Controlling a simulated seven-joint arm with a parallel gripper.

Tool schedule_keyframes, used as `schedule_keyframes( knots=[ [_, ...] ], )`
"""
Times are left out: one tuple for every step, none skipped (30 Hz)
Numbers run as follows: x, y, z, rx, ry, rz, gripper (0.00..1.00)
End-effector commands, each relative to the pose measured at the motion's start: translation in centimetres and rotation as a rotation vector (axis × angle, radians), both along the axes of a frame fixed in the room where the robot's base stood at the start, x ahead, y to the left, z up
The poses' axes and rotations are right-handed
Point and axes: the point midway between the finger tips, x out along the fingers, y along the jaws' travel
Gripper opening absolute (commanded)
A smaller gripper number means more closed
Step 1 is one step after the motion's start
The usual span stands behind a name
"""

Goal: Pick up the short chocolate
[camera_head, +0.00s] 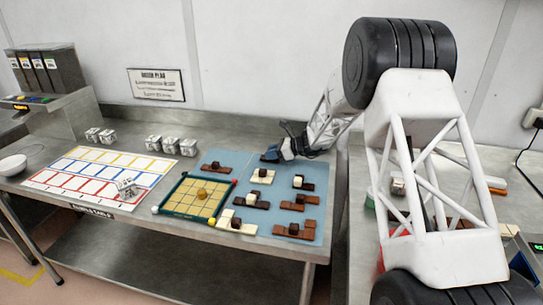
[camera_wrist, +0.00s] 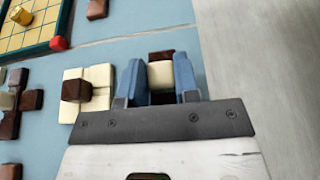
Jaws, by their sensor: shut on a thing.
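Several chocolates, brown or cream bases with small cubes on top, lie on the blue mats. My gripper (camera_wrist: 161,78) is shut on a chocolate with a cream cube (camera_wrist: 161,74), with brown chocolate showing just beyond the cube between the blue fingers. The fingers hide the rest of it, so I cannot tell its full length or whether it touches the mat. In the head view my gripper (camera_head: 285,152) is at the back right of the blue mat (camera_head: 318,168), and the held piece is mostly hidden.
A cream chocolate with a brown cube (camera_wrist: 77,89) lies close left of my gripper. A green-framed yellow board (camera_head: 195,197) stands left of the mat. A colour-ruled white card (camera_head: 100,176) and several white dice (camera_head: 170,145) are farther left. Bare steel lies right of the mat.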

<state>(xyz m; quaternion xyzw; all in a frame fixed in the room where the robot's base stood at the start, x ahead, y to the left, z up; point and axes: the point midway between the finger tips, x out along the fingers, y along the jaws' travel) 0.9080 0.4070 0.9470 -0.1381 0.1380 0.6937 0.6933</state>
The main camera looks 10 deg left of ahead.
Motion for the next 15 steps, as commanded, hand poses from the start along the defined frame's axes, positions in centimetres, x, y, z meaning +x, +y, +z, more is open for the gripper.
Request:
schedule_keyframes(
  knots=[
    [0.0, 0.0, 0.5, 0.0, -0.001, 0.0, 0.06],
    [0.0, 0.0, 0.8, 0.0, -0.001, 0.0, 0.06],
    [0.0, 0.0, 1.2, 0.0, -0.001, 0.0, 0.06],
    [0.0, 0.0, 1.6, 0.0, -0.002, 0.001, 0.06],
    [0.0, 0.0, 2.0, 0.0, -0.003, 0.0, 0.06],
    [0.0, 0.0, 2.7, 0.0, -0.003, 0.0, 0.06],
    [-0.1, 0.0, 3.0, 0.0, -0.002, 0.0, 0.06],
    [-0.5, -0.2, 2.8, 0.0, 0.0, 0.0, 0.06],
    [-0.9, -0.4, 2.7, 0.0, 0.001, 0.0, 0.06],
    [-1.3, -0.6, 2.8, 0.0, 0.001, 0.0, 0.06],
    [-1.6, -0.7, 2.8, 0.0, 0.001, 0.0, 0.06],
    [-2.1, -0.9, 2.9, 0.0, 0.001, 0.0, 0.06],
    [-2.4, -1.1, 2.9, 0.0, 0.001, 0.0, 0.06],
    [-2.8, -1.3, 2.9, 0.0, 0.002, -0.001, 0.06],
    [-3.4, -1.5, 3.0, 0.0, 0.001, 0.0, 0.06]
  ],
)
